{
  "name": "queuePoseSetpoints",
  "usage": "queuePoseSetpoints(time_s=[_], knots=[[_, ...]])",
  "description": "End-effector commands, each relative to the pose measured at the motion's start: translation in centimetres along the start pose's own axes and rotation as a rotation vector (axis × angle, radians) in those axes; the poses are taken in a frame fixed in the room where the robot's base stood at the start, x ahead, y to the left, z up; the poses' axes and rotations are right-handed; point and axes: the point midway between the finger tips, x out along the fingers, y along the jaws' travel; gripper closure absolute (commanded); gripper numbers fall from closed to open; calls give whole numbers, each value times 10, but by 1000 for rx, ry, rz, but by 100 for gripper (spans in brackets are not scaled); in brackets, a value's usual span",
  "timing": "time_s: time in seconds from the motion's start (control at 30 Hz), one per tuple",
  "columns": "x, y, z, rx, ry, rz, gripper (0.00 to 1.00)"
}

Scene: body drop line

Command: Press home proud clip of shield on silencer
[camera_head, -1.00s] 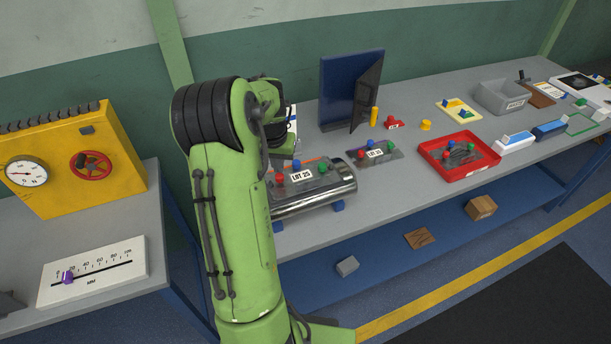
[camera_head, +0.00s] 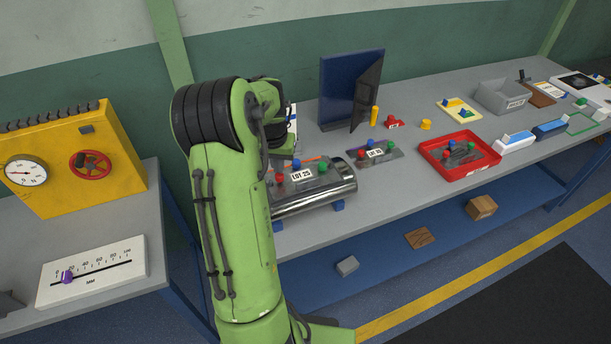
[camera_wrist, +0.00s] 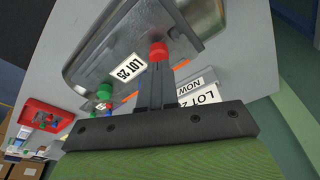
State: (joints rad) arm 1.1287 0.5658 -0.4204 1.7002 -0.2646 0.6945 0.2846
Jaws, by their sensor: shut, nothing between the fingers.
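The silencer (camera_head: 330,195) is a shiny metal drum on the bench, partly hidden by my arm. A grey shield (camera_head: 335,173) labelled LOT 25 lies along its top, with red (camera_head: 279,178), blue (camera_head: 296,164) and green (camera_head: 322,168) clips. In the wrist view, my gripper (camera_wrist: 156,68) is shut and empty. Its fingertips are right at the red clip (camera_wrist: 158,50); I cannot tell whether they press on it. The shield's green clip (camera_wrist: 105,91) shows to the left. My arm hides the gripper's tips in the head view. I cannot tell which clip stands proud.
A second shield (camera_head: 393,153) with coloured clips lies flat to the right. A red tray (camera_head: 428,149) holds another shield. A dark blue panel (camera_head: 338,88) stands behind. A white card (camera_wrist: 205,95) lies near my fingers. Bare bench lies in front of the flat shield.

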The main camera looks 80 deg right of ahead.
Motion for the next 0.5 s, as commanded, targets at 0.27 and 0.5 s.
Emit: queuePoseSetpoints(time_s=[0.27,0.5], knots=[[8,0,2,0,0,0,100],[15,0,3,0,-1,0,100]])
